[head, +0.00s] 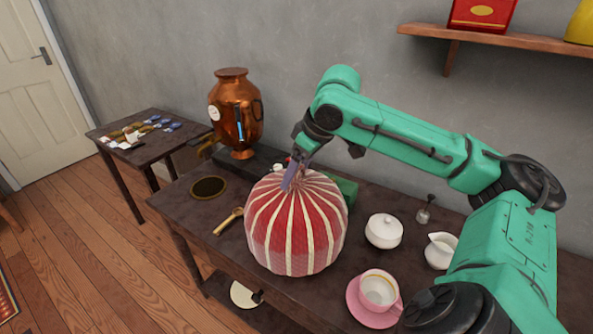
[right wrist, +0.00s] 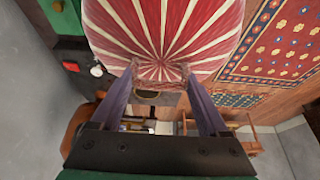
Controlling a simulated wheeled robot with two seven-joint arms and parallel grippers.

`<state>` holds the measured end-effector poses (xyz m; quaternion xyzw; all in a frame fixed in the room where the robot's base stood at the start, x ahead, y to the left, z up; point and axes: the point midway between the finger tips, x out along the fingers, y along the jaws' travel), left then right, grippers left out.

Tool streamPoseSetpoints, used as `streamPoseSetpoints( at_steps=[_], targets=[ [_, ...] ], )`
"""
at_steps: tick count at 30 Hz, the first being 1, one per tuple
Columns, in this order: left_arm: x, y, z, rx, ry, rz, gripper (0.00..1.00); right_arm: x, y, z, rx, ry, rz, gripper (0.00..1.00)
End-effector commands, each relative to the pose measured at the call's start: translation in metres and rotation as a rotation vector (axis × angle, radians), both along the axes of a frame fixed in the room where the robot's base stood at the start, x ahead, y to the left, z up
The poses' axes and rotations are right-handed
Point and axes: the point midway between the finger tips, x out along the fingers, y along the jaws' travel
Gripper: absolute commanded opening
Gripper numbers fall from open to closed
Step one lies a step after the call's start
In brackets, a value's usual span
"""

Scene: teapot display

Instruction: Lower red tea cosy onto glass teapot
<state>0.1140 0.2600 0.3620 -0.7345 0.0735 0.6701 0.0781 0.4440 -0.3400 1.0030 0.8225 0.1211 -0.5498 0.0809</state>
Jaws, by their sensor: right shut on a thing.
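The red tea cosy (head: 297,232) with cream stripes is upright, round and full, over the front part of the dark table. My right gripper (head: 291,177) is at the gathered top of the cosy. In the right wrist view the right gripper (right wrist: 160,75) has a finger on each side of the gathered tuft of the cosy (right wrist: 165,30), shut on it. I see no glass teapot in either view; the cosy hides whatever is under or directly behind it. I cannot tell whether its lower rim touches the table. My left gripper is not in view.
A copper urn (head: 235,110) stands behind.

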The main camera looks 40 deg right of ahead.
Motion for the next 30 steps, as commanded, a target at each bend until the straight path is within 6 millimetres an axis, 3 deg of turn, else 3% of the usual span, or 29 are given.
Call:
streamPoseSetpoints(
  at_steps=[24,30],
  targets=[
    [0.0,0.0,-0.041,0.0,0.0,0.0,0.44,0.0,0.0,-0.043,0.0,-0.001,0.0,0.0],
    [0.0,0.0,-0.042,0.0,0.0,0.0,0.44,0.0,0.0,-0.045,0.0,-0.001,0.0,0.0]
  ],
)
